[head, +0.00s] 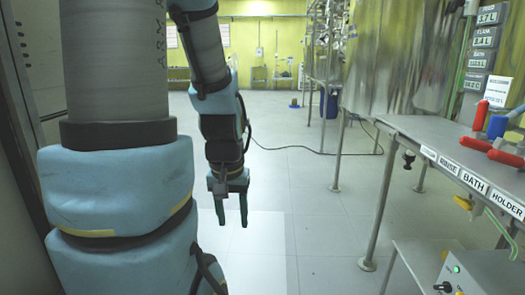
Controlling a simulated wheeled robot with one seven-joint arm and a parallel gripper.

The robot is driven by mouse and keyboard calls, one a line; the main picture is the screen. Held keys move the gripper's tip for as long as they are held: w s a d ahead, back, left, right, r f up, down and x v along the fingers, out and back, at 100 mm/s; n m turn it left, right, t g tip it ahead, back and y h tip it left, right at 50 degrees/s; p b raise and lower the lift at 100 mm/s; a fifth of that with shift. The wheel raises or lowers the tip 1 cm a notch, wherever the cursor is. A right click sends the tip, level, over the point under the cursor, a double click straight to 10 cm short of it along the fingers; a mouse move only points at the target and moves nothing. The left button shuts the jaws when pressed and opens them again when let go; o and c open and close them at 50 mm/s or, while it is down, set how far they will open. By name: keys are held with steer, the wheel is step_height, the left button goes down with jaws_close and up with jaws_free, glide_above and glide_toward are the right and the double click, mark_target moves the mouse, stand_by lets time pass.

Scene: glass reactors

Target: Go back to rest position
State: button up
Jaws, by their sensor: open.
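My gripper (232,220) hangs below my blue and grey arm near the middle of the head view. Its two dark fingers point down and are apart, with nothing between them. It is over bare floor, away from the steel table at the right. My large arm links fill the left of the view and hide what is behind them.
A steel table (437,125) with labels and red-handled items (481,115) stands at the right. A control box (484,272) sits below it. A dark cable (318,152) crosses the tiled floor. A blue drum (329,104) stands farther back. The middle floor (280,185) is clear.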

step_height(320, 180, up, 26)
steer(key=p, duration=2.3)
steer(key=shift+p, duration=0.4)
steer(key=shift+r, duration=0.1)
